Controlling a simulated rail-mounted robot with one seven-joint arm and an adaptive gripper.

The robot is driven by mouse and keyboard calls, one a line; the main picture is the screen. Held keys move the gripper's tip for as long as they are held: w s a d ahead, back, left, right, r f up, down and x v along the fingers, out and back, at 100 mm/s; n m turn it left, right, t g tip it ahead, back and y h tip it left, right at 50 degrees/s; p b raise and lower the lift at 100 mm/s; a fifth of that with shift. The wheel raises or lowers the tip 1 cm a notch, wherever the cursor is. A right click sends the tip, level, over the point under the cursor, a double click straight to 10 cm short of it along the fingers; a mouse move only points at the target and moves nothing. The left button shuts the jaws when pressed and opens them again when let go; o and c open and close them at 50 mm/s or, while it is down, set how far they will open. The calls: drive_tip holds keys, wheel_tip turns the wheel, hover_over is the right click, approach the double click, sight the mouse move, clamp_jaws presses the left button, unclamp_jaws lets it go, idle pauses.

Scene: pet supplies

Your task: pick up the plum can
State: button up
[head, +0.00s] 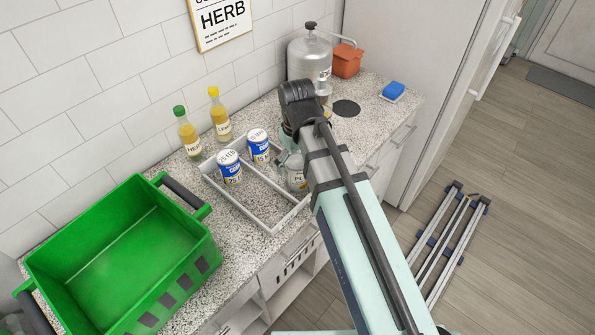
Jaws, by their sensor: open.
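A grey can with a pale label (297,178) stands at the right side of the white divided tray (262,212), partly hidden by my arm. Its label seems to start with "P", so it may be the plum can, but I cannot read it fully. Two white, blue and yellow cans stand in the tray, one at the left (230,167) and one behind it (258,146). My gripper (300,108), at the dark end of my arm, is above the counter beyond the grey can. Its fingertips are hidden; no held object shows.
A green crate (190,238) stands at the left. Two bottles (188,135) (220,115) stand by the wall. A metal dispenser (310,60), a terracotta pot (347,61) and a blue sponge (393,90) are at the far end. The tray's front compartments look empty.

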sight(296, 182)
drive_tip(key=shift+f+p, duration=0.65)
drive_tip(key=shift+f, duration=1.45)
drive_tip(key=c, duration=1.4)
